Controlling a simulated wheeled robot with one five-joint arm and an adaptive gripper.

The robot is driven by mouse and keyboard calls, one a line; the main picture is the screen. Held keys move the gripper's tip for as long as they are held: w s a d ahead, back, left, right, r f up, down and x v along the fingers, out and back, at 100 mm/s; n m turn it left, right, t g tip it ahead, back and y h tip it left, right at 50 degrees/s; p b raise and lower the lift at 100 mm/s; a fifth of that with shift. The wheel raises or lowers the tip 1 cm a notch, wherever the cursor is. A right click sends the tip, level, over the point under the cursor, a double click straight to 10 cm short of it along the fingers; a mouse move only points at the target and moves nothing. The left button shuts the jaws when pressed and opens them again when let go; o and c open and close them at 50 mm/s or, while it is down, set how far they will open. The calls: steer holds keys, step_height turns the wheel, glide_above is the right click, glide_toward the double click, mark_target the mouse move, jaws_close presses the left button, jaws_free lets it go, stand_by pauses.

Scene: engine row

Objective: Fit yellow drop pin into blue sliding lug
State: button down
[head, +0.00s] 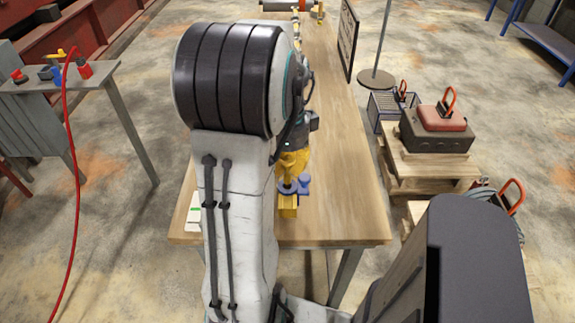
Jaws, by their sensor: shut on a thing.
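My gripper (291,170) is partly hidden behind my arm, near the front end of the wooden bench. It points down and is shut on a yellow piece that looks like the drop pin (287,180), of which only a little shows. The blue sliding lug (303,185) is just below the gripper, on a yellow block (288,209). My arm hides the left side of this spot. I cannot tell whether the pin is in the lug or above it.
The wooden bench (345,205) is clear to the right of the gripper. A white card (194,212) lies at its left front. A grey side table (60,78) stands left. Pallets with a red-topped case (437,130) stand right. A red hose (76,190) hangs at left.

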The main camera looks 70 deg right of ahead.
mark_target(288, 181)
steer(key=shift+f+b, duration=2.3)
steer(key=shift+f, duration=0.5)
steer(key=c, duration=1.1)
jaws_free()
steer(key=shift+w, duration=0.1)
steer(key=shift+r, duration=0.1)
steer(key=shift+r, duration=0.35)
step_height(288, 181, up, 11)
steer(key=shift+a+r, duration=0.1)
steer(key=shift+r, duration=0.05)
